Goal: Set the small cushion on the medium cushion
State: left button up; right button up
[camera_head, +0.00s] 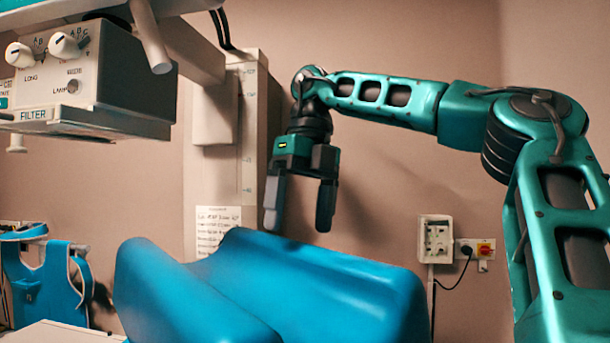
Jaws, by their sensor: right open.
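Blue, smooth, padded shapes fill the lower middle of the view. A wedge-like blue part (180,300) is on the left, and a larger curved blue part (330,285) is on the right. I cannot tell whether they are one cushion or two, nor which is small or medium. Their lower parts are cut off by the frame. My right gripper (298,215) hangs pointing down, open and empty, with its fingertips close to the top edge of the larger blue part in the picture. Whether it touches is not clear. My left gripper is not in view.
A beige machine head with knobs (85,75) juts in at the upper left, on a pale column (225,130) behind my right gripper. A wall socket box (436,238) is at the right.

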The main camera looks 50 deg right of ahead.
notch_tip(320, 180, up, 7)
jog(key=d, duration=0.1)
dwell(0.3)
jog(key=shift+s, duration=0.1)
dwell(0.5)
